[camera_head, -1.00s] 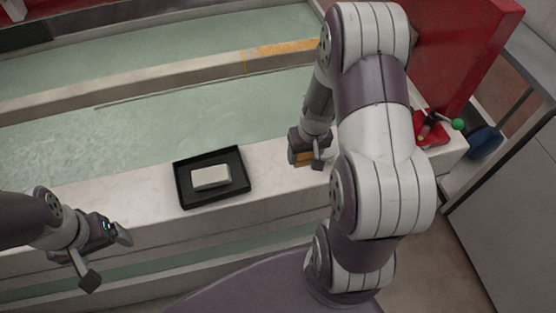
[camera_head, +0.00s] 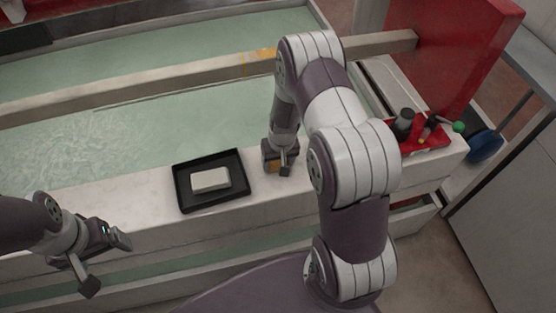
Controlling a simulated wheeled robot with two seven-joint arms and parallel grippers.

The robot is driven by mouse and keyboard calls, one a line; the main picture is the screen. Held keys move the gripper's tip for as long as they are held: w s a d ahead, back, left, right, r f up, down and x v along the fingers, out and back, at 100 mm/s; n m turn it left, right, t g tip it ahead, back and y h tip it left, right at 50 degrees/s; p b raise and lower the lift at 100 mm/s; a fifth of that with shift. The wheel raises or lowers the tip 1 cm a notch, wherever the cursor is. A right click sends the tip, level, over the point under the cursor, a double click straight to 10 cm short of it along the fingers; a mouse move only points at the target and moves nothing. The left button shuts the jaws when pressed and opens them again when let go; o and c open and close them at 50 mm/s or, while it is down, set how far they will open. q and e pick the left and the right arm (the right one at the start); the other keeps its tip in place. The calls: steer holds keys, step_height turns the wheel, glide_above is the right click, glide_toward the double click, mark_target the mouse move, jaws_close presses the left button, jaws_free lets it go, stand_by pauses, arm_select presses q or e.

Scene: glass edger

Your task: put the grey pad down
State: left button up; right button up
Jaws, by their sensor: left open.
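My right gripper (camera_head: 281,160) points down over the pale ledge, just right of the black tray. It is shut on a small block, which I take for the grey pad (camera_head: 270,162); it looks dark grey with a brownish face and is partly hidden by the gripper. Whether it touches the ledge I cannot tell. My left gripper (camera_head: 106,264) is open and empty at the lower left, in front of the ledge.
The black tray (camera_head: 184,194) lies on the ledge (camera_head: 130,200) with a whitish block (camera_head: 210,180) in it. Behind is a greenish water trough (camera_head: 150,130). A red holder (camera_head: 428,142) with a dark bottle (camera_head: 403,122) and a green-tipped tool stands at the right.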

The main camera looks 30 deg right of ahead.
steer(key=shift+o, duration=1)
